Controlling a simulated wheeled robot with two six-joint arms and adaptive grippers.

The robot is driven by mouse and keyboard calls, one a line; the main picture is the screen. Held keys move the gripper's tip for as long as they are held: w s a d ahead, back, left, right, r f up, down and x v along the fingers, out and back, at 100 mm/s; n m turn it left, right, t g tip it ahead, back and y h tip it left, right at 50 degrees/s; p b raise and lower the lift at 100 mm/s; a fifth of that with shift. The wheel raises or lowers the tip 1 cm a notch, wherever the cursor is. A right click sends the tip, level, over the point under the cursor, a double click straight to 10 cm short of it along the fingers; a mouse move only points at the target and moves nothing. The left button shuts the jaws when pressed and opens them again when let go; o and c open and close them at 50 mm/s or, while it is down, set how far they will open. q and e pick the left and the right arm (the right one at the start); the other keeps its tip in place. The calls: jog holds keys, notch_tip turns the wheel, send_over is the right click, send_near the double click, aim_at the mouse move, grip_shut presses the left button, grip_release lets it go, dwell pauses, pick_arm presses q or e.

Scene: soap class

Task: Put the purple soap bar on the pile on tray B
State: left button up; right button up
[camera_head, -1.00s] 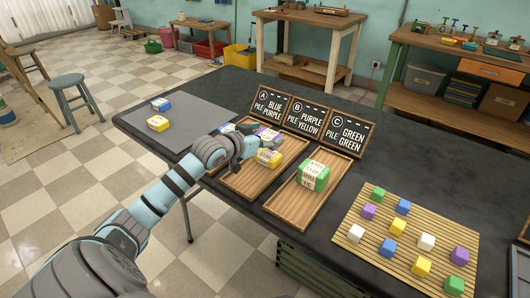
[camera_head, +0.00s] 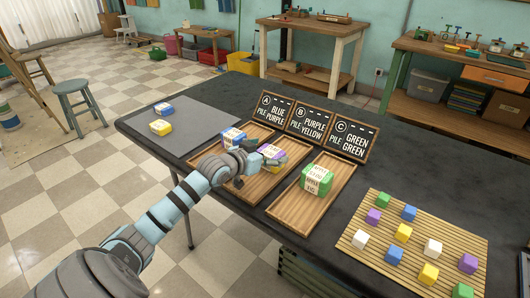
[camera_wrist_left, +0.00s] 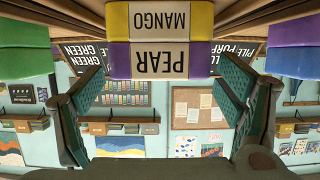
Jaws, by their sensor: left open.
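On tray B (camera_head: 256,191) two soap bars are stacked. The purple soap bar (camera_head: 272,151) lies on top of the yellow bar (camera_head: 272,167). In the upside-down left wrist view the purple bar shows its PEAR label (camera_wrist_left: 160,59) and touches the yellow bar with its MANGO label (camera_wrist_left: 162,17). My left gripper (camera_head: 256,151) reaches in from the left at the height of the purple bar. Its fingers (camera_wrist_left: 162,88) are spread wide, with clear room on both sides of the purple bar. My right gripper is out of view.
A blue-topped pile (camera_head: 232,137) stands close left, partly behind my gripper. A green pile (camera_head: 317,180) stands on tray C (camera_head: 297,211) to the right. Upright signs (camera_head: 309,123) stand behind the trays. Loose bars (camera_head: 160,127) lie on a grey mat; small blocks lie far right.

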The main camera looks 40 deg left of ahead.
pick_arm(q)
jog(key=p+v, duration=0.2)
jog(key=v, duration=0.1)
jog(key=p+v, duration=0.2)
jog(key=v, duration=0.1)
jog(key=shift+s+r, duration=0.15)
jog(key=shift+r, duration=0.3)
jog(key=p+v, duration=0.1)
jog(key=p, duration=0.1)
jog(key=p+v, duration=0.4)
jog(key=shift+s+d+f, duration=0.1)
jog(key=shift+s+f, duration=0.1)
jog(key=shift+s, duration=0.15)
